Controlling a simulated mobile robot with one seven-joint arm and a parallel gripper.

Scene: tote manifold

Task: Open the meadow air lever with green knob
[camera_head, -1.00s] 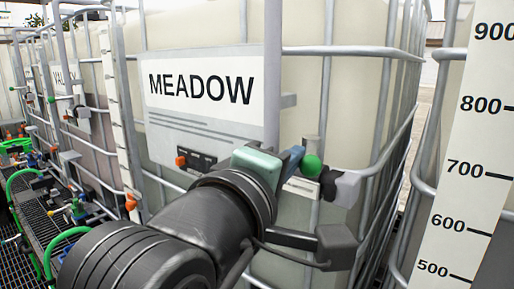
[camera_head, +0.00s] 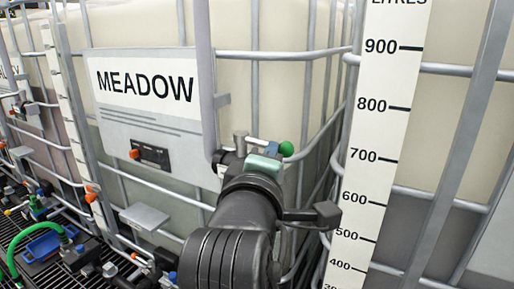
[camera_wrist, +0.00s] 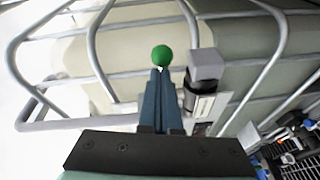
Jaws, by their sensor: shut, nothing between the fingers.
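The MEADOW sign (camera_head: 147,85) is on a caged white tank. The green knob (camera_head: 286,148) of the air lever shows just right of my gripper (camera_head: 262,152) in the head view. In the wrist view the green knob (camera_wrist: 162,55) stands right at the tips of my gripper (camera_wrist: 158,72), whose two blue fingers are together with nothing between them. Whether the tips touch the knob I cannot tell. A grey block (camera_wrist: 206,64) sits right of the knob in the wrist view. Most of the lever's arm is hidden behind my gripper and wrist.
Grey cage bars (camera_head: 290,54) run across the tank around the lever. A white scale (camera_head: 374,130) stands to the right. Hoses and fittings crowd the grating at lower left.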

